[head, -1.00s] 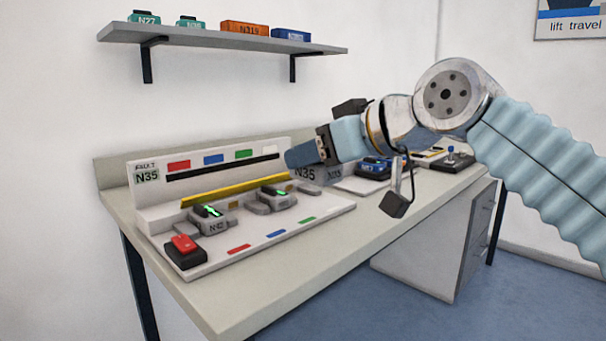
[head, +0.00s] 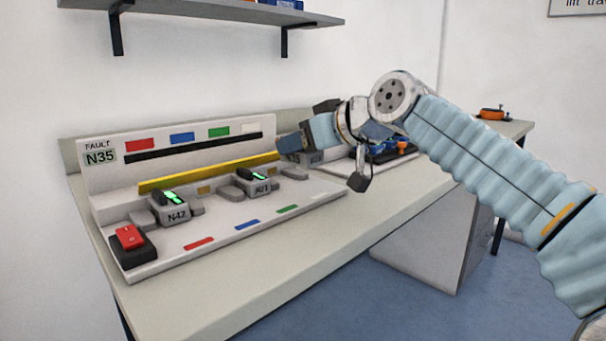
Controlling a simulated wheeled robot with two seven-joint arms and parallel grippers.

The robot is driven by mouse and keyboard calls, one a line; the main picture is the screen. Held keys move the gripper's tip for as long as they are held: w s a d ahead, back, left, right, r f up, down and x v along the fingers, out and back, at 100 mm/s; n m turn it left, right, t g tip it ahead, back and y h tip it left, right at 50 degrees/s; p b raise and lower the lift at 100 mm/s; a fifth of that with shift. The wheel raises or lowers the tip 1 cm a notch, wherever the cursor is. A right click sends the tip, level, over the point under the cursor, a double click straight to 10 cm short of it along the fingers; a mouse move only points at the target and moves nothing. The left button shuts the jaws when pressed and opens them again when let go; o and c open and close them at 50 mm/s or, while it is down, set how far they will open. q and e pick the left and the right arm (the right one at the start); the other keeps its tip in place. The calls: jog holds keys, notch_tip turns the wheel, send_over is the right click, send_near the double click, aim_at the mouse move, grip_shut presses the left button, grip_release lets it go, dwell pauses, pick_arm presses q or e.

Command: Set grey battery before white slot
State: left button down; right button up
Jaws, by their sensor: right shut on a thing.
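My right gripper (head: 284,148) reaches in from the right, over the right end of the white charging board, and is shut. A grey block (head: 313,158), which looks like the grey battery, shows just below and behind its fingers. The fingers hide much of it and the exact grip. The white mark (head: 251,127) is the rightmost of the coloured marks on the board's back panel. My left gripper is out of view.
The charging board (head: 225,235) carries grey units marked N42 (head: 176,216) and another (head: 262,189), both with green lights, and a red switch (head: 129,236). A tray with blue and orange items (head: 402,148) lies farther right. The bench's front strip (head: 290,260) is clear.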

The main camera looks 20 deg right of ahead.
jog(key=b, duration=0.2)
send_over(303, 189)
notch_tip(303, 189, down, 4)
jog(key=shift+f, duration=0.7)
jog(key=shift+f, duration=0.25)
jog(key=o, duration=1.2)
jog(key=shift+r, duration=0.1)
jog(key=shift+r, duration=0.1)
jog(key=shift+s+r, duration=0.15)
jog(key=v, duration=1.1)
jog(key=shift+s+d+r, duration=0.1)
jog(key=shift+s+d, duration=0.05)
jog(key=shift+s, duration=0.15)
